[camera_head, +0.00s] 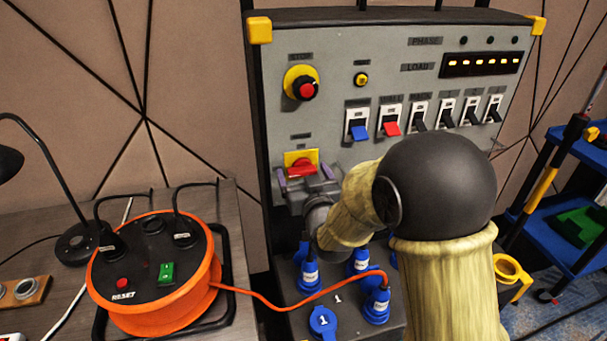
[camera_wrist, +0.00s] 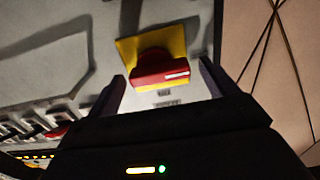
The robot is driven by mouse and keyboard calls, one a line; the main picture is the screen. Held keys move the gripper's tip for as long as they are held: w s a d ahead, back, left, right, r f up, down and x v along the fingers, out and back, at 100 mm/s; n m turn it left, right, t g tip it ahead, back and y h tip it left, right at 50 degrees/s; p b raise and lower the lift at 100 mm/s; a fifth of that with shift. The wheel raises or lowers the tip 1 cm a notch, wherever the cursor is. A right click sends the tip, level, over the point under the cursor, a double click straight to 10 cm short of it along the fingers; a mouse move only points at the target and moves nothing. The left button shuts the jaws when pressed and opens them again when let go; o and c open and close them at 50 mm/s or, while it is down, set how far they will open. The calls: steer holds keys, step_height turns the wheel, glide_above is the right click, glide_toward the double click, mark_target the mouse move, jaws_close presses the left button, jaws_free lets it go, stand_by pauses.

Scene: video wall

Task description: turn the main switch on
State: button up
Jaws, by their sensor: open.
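The main switch, a red handle (camera_head: 301,163) on a yellow square plate (camera_head: 292,156), is on the left of the grey panel. Its handle looks roughly horizontal. In the wrist view the red handle (camera_wrist: 160,68) shows a white mark at its right end, on the tilted yellow plate (camera_wrist: 127,50). My gripper (camera_head: 305,176) is open and empty just in front of the switch. In the wrist view its two fingers (camera_wrist: 163,85) stand apart, one beyond each end of the handle. I cannot tell whether they touch it. My gripper hides the switch's lower part in the head view.
A red emergency stop button (camera_head: 307,90) sits above the switch. A row of breakers, blue (camera_head: 359,132), red (camera_head: 391,128) and black, lies to the right under lit indicators (camera_head: 482,64). Blue plugs (camera_head: 376,304) and an orange cable stand below, an orange reel (camera_head: 150,318) left.

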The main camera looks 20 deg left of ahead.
steer(key=c, duration=1)
steer(key=shift+b, duration=0.3)
steer(key=m+b, duration=0.3)
steer(key=m, duration=0.1)
steer(key=shift+d+f+b, duration=0.1)
steer(key=shift+d+b, duration=0.05)
steer(key=shift+b, duration=0.25)
steer(key=m+b, duration=0.3)
steer(key=m, duration=0.1)
steer(key=shift+w+d+m, duration=0.1)
steer(key=shift+w+m, duration=0.05)
steer(key=shift+m, duration=0.25)
steer(key=m+b, duration=0.3)
steer(key=m, duration=0.1)
steer(key=shift+d+m, duration=0.1)
steer(key=shift+m, duration=0.2)
steer(key=shift+w+d+m+b, duration=0.1)
steer(key=shift+m+b, duration=1.05)
steer(key=shift+m, duration=1.15)
steer(key=o, duration=1)
